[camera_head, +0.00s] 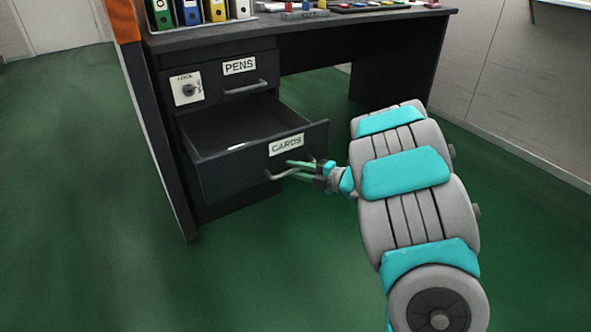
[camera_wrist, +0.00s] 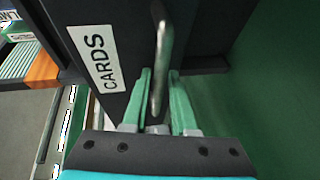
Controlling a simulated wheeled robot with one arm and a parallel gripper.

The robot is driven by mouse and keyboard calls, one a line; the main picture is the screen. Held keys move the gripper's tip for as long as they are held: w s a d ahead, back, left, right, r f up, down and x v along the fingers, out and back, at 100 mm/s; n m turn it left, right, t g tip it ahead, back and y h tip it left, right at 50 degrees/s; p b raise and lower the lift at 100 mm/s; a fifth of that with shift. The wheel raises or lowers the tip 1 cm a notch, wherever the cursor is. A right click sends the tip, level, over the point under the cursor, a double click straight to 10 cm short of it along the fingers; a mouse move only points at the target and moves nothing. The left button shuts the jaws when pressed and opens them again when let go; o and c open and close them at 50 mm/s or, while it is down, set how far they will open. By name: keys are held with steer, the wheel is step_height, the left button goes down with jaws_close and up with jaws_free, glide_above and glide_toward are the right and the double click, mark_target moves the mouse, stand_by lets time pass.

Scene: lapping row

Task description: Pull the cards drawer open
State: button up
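The cards drawer (camera_head: 232,167) stands pulled well out of the dark desk pedestal, and its inside shows. Its front carries a CARDS label (camera_head: 286,145), which also shows in the wrist view (camera_wrist: 97,58). The metal bar handle (camera_head: 280,175) is on the drawer front and also shows in the wrist view (camera_wrist: 161,55). My gripper (camera_head: 292,168) is at the handle, one green finger on each side of the bar. In the wrist view, my gripper (camera_wrist: 161,85) shows a gap between its fingers, wider than the bar. Whether a finger touches the bar is unclear.
The PENS drawer (camera_head: 238,84) above is closed, with a lock plate (camera_head: 186,89) to its left. Binders (camera_head: 188,11) and small items stand on the desktop (camera_head: 305,20). An orange and dark upright panel (camera_head: 150,110) borders the pedestal's left. The green floor in front is clear.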

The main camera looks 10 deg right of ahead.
steer(key=shift+o, duration=1.3)
steer(key=v, duration=0.7)
steer(key=shift+s+d+p, duration=0.25)
steer(key=shift+s+p, duration=0.05)
steer(key=shift+p, duration=0.1)
steer(key=shift+r, duration=0.1)
